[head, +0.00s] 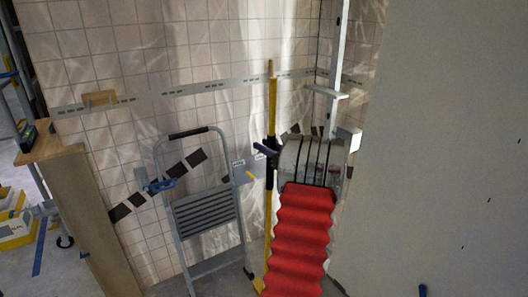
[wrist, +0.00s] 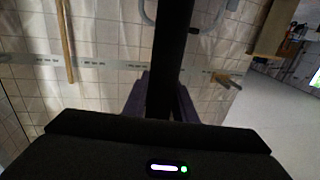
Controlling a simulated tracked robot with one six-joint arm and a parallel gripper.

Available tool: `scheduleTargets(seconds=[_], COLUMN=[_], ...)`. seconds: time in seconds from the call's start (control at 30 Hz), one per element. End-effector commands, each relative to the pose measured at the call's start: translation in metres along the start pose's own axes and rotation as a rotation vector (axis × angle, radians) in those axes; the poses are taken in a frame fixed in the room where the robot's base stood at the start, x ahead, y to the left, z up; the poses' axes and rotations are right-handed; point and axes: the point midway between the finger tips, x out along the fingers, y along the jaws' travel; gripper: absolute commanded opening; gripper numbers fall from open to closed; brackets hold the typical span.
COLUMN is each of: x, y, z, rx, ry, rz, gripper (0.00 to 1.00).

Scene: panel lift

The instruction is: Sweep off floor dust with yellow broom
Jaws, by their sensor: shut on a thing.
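The yellow broom (head: 272,105) shows as a long thin upright stick in the head view, close to the tiled wall. A similar tan stick (wrist: 66,40) crosses the rail at the left of the wrist view. My gripper (head: 267,152) overlaps the broom's middle in the head view. In the wrist view its dark purple fingers (wrist: 160,98) are shut on a black bar (wrist: 173,50). I cannot tell whether this bar belongs to the broom. No dust is clearly visible.
A grey step ladder (head: 207,212) stands left of the broom against the tiles. A wooden cabinet (head: 85,215) is at the left, with yellow boxes (head: 14,222) on the floor beyond. A plain wall panel (head: 450,150) fills the right. Little floor shows.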

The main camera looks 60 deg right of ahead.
Motion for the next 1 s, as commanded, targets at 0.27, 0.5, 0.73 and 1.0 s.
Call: scheduleTargets(seconds=[0.27, 0.5, 0.73, 1.0], x=[0.0, 0.0, 0.0, 0.0], y=[0.0, 0.0, 0.0, 0.0], z=[-0.021, -0.031, -0.033, -0.033], rx=[-0.004, -0.004, -0.003, -0.003], ry=[0.002, 0.002, 0.002, 0.002], rz=[0.0, 0.0, 0.0, 0.0], gripper=[0.0, 0.0, 0.0, 0.0])
